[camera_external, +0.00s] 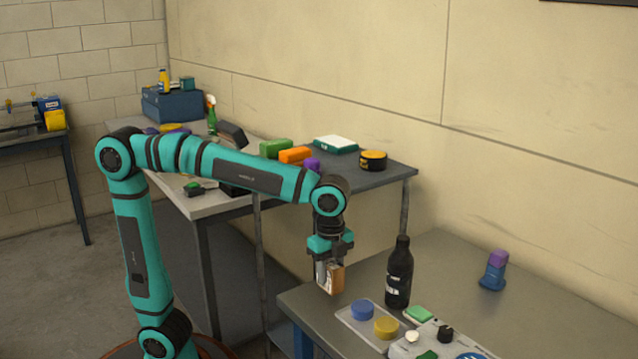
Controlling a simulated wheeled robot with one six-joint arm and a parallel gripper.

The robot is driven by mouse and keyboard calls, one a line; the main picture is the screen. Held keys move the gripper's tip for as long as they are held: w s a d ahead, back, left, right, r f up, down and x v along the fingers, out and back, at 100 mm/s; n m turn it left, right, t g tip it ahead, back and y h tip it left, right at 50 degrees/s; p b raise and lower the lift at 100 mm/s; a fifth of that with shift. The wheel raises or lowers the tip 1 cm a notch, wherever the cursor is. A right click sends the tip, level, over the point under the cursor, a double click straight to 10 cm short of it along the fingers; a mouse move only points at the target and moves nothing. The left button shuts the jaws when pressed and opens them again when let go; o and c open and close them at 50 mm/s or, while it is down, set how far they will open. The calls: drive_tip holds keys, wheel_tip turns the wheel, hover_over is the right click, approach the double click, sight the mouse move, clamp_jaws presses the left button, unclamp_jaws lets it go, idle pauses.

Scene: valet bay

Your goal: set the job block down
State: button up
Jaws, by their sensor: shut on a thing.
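My gripper (325,276) points down at the left end of the near grey table (440,263). It is shut on the job block (337,279), a small brown block with a pale side. The block is upright between the fingers, at or just above the table surface. I cannot tell whether it touches the table. The fingers hide part of the block's left side.
A dark bottle (399,275) stands right of the block. A tray with a blue lid (362,309) and a yellow lid (386,327) lies in front. A blue and purple container (493,270) stands further right. A cluttered bench (385,178) is behind.

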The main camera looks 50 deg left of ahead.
sight(330, 262)
drive_tip(key=shift+f, duration=0.9)
drive_tip(key=shift+f, duration=0.15)
drive_tip(key=o, duration=1)
drive_tip(key=shift+o, duration=0.2)
wheel_tip(330, 262, up, 12)
drive_tip(key=shift+r, duration=0.15)
